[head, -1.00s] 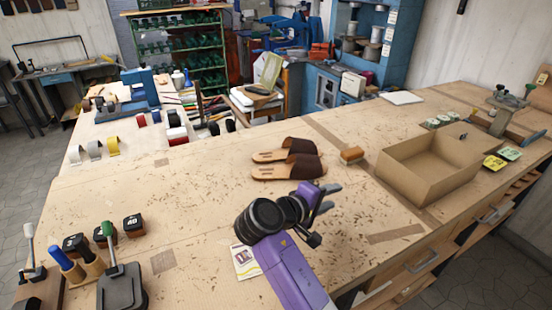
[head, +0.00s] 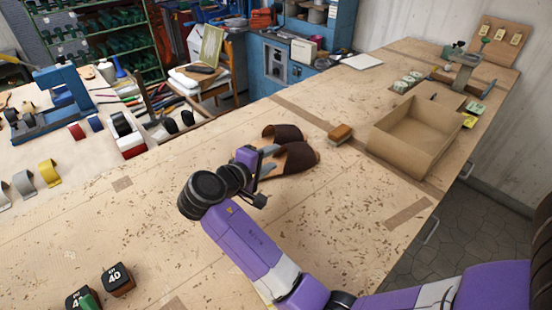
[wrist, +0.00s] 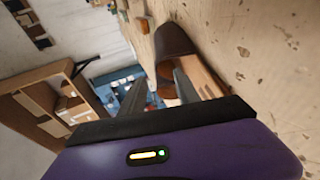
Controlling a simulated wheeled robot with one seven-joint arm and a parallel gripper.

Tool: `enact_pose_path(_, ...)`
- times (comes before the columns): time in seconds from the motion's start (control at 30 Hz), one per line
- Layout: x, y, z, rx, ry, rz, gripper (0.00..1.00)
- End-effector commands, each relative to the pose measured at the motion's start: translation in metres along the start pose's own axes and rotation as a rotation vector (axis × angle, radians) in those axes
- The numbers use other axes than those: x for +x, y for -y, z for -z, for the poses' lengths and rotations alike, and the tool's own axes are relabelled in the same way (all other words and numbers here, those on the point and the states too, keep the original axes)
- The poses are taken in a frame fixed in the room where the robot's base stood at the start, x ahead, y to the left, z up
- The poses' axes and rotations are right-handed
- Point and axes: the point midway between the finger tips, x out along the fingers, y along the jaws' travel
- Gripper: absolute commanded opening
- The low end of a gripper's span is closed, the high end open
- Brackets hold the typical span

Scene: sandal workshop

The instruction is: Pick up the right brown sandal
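Two brown sandals with tan soles lie side by side on the workbench, straps toward the right in the head view. The nearer sandal (head: 300,156) is partly hidden by my gripper, and the farther sandal (head: 284,131) is just behind it. My gripper (head: 272,160) is open at their heel ends, its grey fingers pointing toward the straps. In the wrist view my gripper (wrist: 158,88) shows its fingers apart with nothing clearly held. The nearer sandal (wrist: 174,38) is above and right of them; one finger overlaps its sole. I cannot tell whether it touches.
A wooden brush (head: 340,133) lies right of the sandals. An open cardboard box (head: 400,150) stands beyond it on the workbench (head: 345,215). Tape rolls and a blue press (head: 60,95) are at the left.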

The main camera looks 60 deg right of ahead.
Motion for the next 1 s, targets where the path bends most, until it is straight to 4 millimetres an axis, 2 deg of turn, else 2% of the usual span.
enact_pose_path(0.3, 0.049, -0.002, -0.002, 0.000, 0.005, 0.001, 0.38)
enact_pose_path(0.57, 0.068, -0.002, -0.001, -0.001, 0.003, 0.000, 0.38)
enact_pose_path(0.83, 0.104, -0.004, -0.001, -0.001, 0.005, 0.002, 0.38)
enact_pose_path(1.0, 0.117, -0.002, -0.001, -0.001, 0.002, 0.001, 0.38)
